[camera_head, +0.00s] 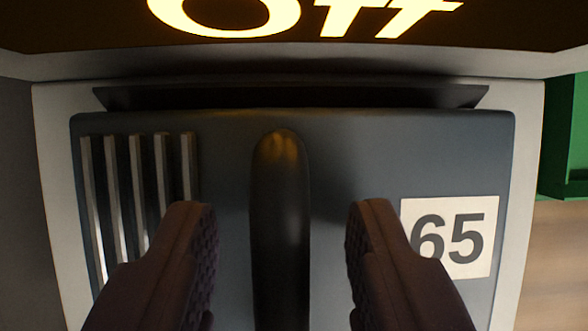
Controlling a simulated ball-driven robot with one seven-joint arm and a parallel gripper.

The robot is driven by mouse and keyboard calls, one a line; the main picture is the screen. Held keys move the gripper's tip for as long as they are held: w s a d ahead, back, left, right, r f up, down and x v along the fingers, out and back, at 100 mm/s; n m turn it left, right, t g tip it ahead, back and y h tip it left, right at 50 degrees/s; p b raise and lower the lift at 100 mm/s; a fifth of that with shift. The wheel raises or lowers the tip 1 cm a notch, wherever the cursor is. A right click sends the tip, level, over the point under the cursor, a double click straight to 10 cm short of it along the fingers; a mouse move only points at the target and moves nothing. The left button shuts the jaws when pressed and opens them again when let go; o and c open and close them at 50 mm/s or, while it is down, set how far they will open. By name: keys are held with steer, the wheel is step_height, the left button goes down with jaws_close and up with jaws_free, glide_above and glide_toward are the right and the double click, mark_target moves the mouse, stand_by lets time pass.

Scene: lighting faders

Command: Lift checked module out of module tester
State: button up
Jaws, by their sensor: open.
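The module (345,150) is a grey-blue block with a vertical black handle (280,220), a white label (475,215) reading "65" on the right and several metal strips (137,180) on the left. It sits inside the pale frame of the module tester (52,170). Above it is the tester's dark display (100,28) with glowing text that seems to read "Off". My gripper (280,225) is open, with one finger on each side of the handle and a gap on both sides. The lower ends of the handle and module are out of view.
A green container or block (565,130) stands at the right edge, with a wooden surface (558,255) below it. A grey surface (18,200) lies along the left. A dark gap (290,96) shows between the module's upper edge and the frame.

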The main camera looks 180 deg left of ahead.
steer(key=shift+r, duration=0.1)
jaws_close()
stand_by(1.2)
